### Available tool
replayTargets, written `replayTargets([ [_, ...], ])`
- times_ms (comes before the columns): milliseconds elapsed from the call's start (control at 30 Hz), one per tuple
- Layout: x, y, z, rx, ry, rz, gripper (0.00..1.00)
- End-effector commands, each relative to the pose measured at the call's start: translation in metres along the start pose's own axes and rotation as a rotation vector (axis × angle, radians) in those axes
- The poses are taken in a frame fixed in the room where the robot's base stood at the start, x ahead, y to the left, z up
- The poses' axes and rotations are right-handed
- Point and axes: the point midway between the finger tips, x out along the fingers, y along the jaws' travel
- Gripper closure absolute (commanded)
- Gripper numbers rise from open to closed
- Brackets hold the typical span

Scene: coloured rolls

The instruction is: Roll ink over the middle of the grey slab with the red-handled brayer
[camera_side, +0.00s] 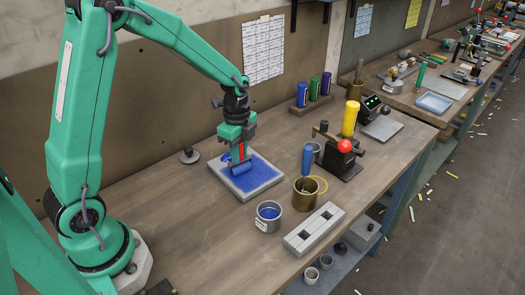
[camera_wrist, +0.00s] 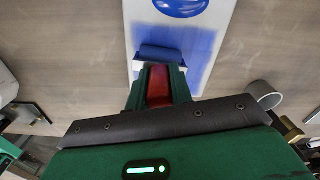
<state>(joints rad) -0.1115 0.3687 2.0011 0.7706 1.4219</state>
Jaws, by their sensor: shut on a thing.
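The grey slab (camera_side: 268,187) lies on the bench in front of my arm, with blue ink over much of its middle. My gripper (camera_side: 237,150) is above the slab's back-left part, shut on the red handle of the brayer. The brayer's blue roller (camera_side: 241,168) is low over the inked area; I cannot tell whether it touches. In the wrist view the red handle (camera_wrist: 159,86) sits between my fingers, and the roller (camera_wrist: 161,53) is just beyond it. A blue puddle (camera_wrist: 180,6) shows on the slab further along. The fingers hide part of the handle.
A tin of blue ink (camera_side: 268,215) stands right of the slab's front. Bare bench lies left and in front.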

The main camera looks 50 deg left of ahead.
Motion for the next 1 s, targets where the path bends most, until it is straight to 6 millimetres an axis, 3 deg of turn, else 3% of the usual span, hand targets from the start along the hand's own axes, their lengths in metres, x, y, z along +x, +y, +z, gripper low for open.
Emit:
replayTargets([
  [367, 0.001, 0.000, 0.001, 0.001, 0.000, 0.002, 0.96],
  [1000, -0.001, 0.011, -0.035, 0.001, 0.000, 0.001, 0.96],
])
